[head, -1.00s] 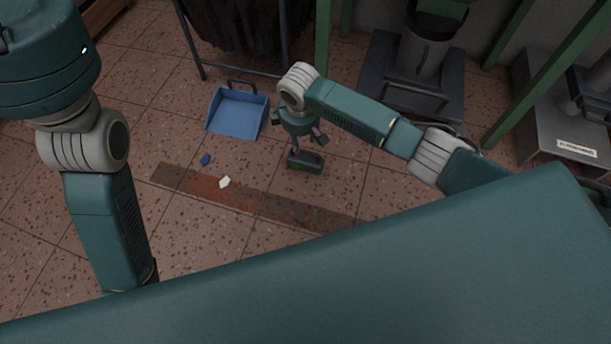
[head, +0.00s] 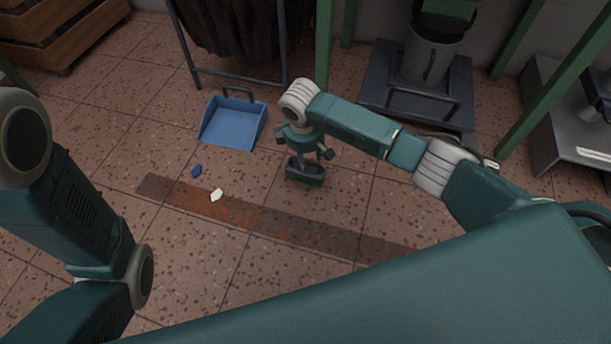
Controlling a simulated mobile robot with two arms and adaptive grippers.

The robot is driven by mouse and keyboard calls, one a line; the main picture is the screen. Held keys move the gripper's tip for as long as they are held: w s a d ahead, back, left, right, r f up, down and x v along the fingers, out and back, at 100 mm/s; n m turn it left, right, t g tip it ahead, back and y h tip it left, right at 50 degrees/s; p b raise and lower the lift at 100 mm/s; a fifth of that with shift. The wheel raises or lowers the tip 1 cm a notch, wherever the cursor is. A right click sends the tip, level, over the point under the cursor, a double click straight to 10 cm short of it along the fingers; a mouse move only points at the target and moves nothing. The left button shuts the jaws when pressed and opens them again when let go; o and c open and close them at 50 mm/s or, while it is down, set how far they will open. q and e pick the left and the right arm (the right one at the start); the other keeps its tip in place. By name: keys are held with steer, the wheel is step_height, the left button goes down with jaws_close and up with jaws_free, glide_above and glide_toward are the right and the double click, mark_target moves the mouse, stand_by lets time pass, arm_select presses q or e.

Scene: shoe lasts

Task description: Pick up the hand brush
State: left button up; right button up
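The hand brush (head: 306,177) lies on the tiled floor right of the picture's middle line of tiles, with a green lower part and a dark top with a handle. My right gripper (head: 305,150) is directly above it, pointing down, with its fingers spread apart. It covers part of the brush's top. I cannot tell whether the fingers touch the handle. My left arm comes in at the left edge, and its gripper is out of view.
A blue dustpan (head: 232,124) lies left of the brush. A dark stand with a grey cylinder (head: 425,64) is behind right. Wooden crates (head: 62,32) stand at back left.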

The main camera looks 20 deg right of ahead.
mark_target(315, 174)
steer(key=f, duration=0.1)
steer(key=f+b, duration=0.1)
steer(key=shift+w+d+f, duration=0.2)
steer(key=shift+f, duration=0.2)
steer(key=shift+r, duration=0.1)
steer(key=shift+c, duration=0.5)
jaws_close()
